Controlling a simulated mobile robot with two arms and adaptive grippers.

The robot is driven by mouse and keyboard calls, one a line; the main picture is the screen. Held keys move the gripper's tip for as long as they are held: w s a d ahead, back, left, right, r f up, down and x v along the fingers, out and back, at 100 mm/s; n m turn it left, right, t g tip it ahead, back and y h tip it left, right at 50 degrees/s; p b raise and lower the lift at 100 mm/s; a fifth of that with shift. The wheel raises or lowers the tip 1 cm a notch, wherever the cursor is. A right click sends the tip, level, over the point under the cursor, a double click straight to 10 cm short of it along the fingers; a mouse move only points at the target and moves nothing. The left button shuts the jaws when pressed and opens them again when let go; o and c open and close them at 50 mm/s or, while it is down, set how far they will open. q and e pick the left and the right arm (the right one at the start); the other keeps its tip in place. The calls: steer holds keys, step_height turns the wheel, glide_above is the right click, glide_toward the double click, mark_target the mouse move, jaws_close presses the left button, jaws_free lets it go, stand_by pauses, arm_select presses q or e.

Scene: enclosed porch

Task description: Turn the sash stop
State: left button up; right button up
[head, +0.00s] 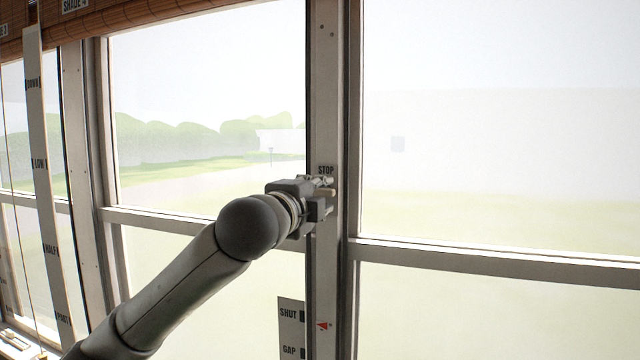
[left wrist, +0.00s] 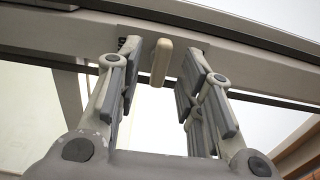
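The sash stop (head: 327,192) is a small beige tab on the upright window post (head: 327,100), just below the label STOP (head: 326,170). In the head view my left gripper (head: 322,196) is at the post and partly covers the stop. In the left wrist view the stop (left wrist: 161,62) is a rounded pale tab, upright in the picture. It lies between the two fingers of my left gripper (left wrist: 160,75), with a gap on each side. The fingers are open and hold nothing. My right gripper is not in view.
Window panes with pale frames stand on both sides of the post. A scale (head: 291,328) marked SHUT and GAP is low beside the post, near a red arrow (head: 322,326). A marked strip (head: 45,180) and rolled shade (head: 130,14) are at left.

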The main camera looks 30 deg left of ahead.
arm_select(q)
steer(key=shift+x, duration=0.8)
steer(key=shift+w, duration=0.2)
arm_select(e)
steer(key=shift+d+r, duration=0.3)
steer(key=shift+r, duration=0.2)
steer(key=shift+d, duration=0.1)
arm_select(q)
jaws_close()
